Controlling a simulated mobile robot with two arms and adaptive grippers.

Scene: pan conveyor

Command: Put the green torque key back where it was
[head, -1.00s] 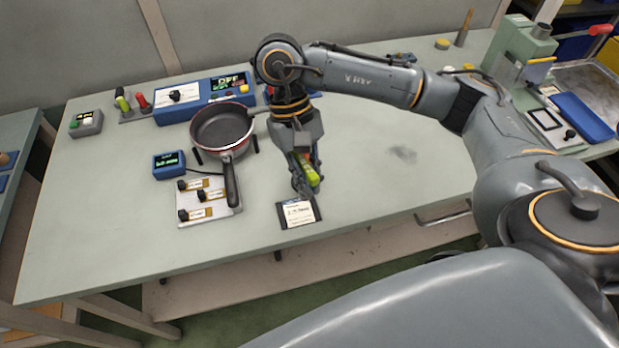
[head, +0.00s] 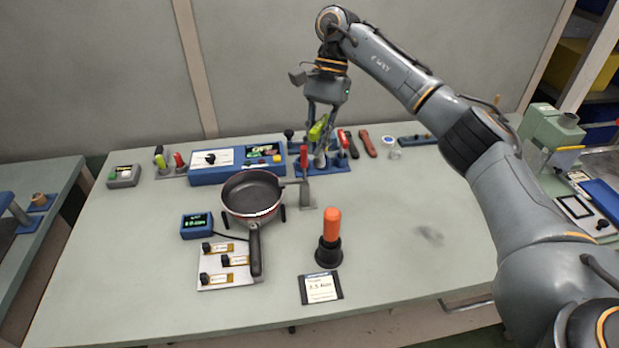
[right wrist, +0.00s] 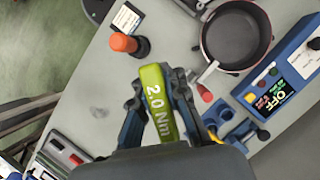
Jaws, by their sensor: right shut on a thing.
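The green torque key (head: 317,129), marked 2.0 Nm, is in my right gripper (head: 320,132) at the back of the bench. In the right wrist view the key's broad green handle (right wrist: 156,98) sits between the two fingers (right wrist: 158,78). In the head view the key appears over or just in front of the blue tool rack (head: 338,164); I cannot tell whether its lower end touches the rack. The rack also shows in the right wrist view (right wrist: 240,132), with round openings. My left gripper is not in view.
An orange-handled tool (head: 332,225) stands upright in a black base, behind a label card (head: 322,289). Red-handled tools (head: 366,143) are by the rack. A pan (head: 252,190) and blue control box (head: 225,172) stand left. The bench's right middle is clear.

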